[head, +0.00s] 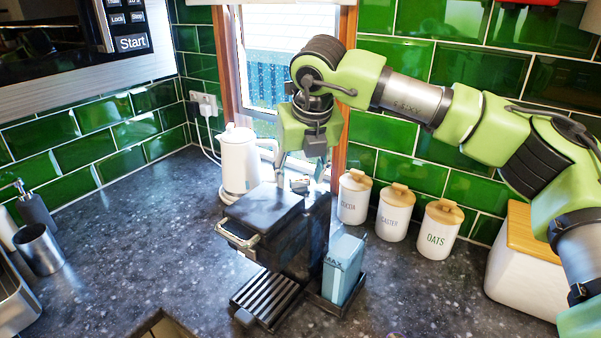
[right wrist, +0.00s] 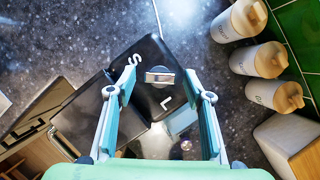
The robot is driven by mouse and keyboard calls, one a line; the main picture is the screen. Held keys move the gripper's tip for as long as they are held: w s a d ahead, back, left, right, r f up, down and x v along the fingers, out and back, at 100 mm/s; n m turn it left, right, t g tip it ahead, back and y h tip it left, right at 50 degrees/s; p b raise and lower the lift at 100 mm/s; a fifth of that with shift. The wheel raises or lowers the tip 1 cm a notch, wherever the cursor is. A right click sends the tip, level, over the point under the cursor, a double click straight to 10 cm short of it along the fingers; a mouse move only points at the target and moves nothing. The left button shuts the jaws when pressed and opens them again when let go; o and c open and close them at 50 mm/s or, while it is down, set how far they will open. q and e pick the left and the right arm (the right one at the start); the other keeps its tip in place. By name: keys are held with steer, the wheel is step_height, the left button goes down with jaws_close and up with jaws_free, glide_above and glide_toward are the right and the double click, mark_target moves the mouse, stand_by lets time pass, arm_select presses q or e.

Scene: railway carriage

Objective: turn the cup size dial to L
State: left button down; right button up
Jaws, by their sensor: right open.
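The cup size dial (right wrist: 160,77) is a small silver bar knob on top of the black coffee machine (right wrist: 90,117). A white S (right wrist: 134,59) is at its upper left and a white L (right wrist: 166,103) below it in the right wrist view. The bar lies nearly level in that view; which letter it points at I cannot tell. My right gripper (right wrist: 158,82) is open above the dial, one finger each side, with gaps to the bar. In the head view the right gripper (head: 303,167) points down over the back of the machine (head: 262,215). My left gripper is not in view.
A white kettle (head: 238,160) stands close behind the machine on the left. Several lidded canisters (head: 396,212) stand to the right. A blue water tank (head: 343,266) sits beside the machine. A steel cup (head: 40,250) is far left. The counter left of the machine is clear.

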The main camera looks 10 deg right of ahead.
steer(key=c, duration=1.1)
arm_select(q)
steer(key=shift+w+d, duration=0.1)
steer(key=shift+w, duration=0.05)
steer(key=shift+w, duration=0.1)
